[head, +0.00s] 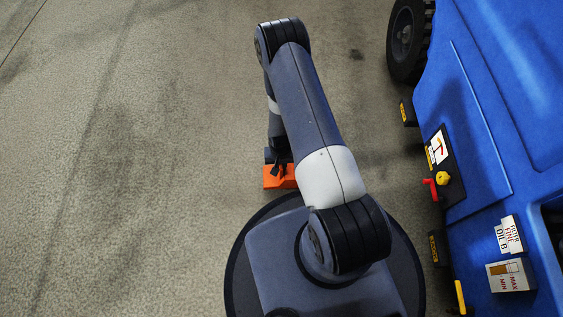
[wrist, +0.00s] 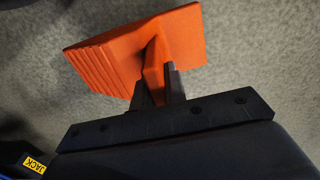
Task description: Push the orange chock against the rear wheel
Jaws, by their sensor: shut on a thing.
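The orange chock (head: 279,178) is low near the floor in the head view, partly hidden behind my arm. In the wrist view the chock (wrist: 133,50) shows its ribbed sloping face and an upright rib. My gripper (wrist: 160,83) is shut on that rib, with a dark finger on either side. In the head view my gripper (head: 279,167) is at the top of the chock, small and partly hidden. A black wheel (head: 405,38) of the blue machine (head: 480,130) stands at the top right, well apart from the chock. I cannot tell whether the chock touches the floor.
The blue machine fills the right side, with a red lever (head: 431,188), a yellow knob (head: 442,178) and black brackets along its lower edge. A label reading JACK (wrist: 35,165) shows in the wrist view. The concrete floor (head: 130,150) to the left is clear.

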